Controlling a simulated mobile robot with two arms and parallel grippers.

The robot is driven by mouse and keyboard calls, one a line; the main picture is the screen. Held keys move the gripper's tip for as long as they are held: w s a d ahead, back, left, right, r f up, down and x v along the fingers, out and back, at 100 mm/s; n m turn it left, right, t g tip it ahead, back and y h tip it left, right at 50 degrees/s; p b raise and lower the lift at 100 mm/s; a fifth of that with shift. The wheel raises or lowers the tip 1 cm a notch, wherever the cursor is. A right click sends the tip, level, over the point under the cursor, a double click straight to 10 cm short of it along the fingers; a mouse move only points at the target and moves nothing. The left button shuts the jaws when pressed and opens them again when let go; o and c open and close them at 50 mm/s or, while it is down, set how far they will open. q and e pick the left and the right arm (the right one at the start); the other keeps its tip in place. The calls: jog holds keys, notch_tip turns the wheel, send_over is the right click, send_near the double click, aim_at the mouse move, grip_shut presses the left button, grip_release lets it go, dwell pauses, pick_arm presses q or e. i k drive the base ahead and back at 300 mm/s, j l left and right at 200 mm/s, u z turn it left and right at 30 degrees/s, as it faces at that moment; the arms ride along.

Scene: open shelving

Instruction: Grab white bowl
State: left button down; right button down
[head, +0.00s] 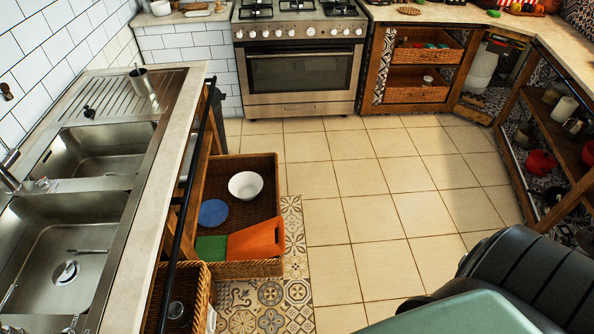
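A white bowl (245,185) sits upright in a pulled-out wicker drawer (264,268) below the sink counter. It lies towards the far side of the drawer, with its open top facing up. A blue round item (213,212), a green item (210,248) and an orange item (256,240) lie in the same drawer, nearer to me. Neither of my grippers shows in the head view, so I cannot see whether they are open or shut.
The sink counter (172,160) runs along the left, its edge beside the drawer. A second wicker basket (190,275) is nearer. The oven (300,75) stands at the back and open shelving (545,125) at the right. The tiled floor (375,190) between is clear.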

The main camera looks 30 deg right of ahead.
aim_at(245, 186)
jog(key=z, duration=0.6)
jog(key=i+l+u, duration=0.1)
jog(key=u, duration=0.35)
jog(key=l+u, duration=0.15)
jog(key=u, duration=0.25)
jog(key=l+u, duration=0.2)
jog(key=u, duration=0.25)
jog(key=i+l+u, duration=0.1)
jog(key=u, duration=0.3)
jog(key=l+u, duration=0.25)
jog(key=u, duration=0.2)
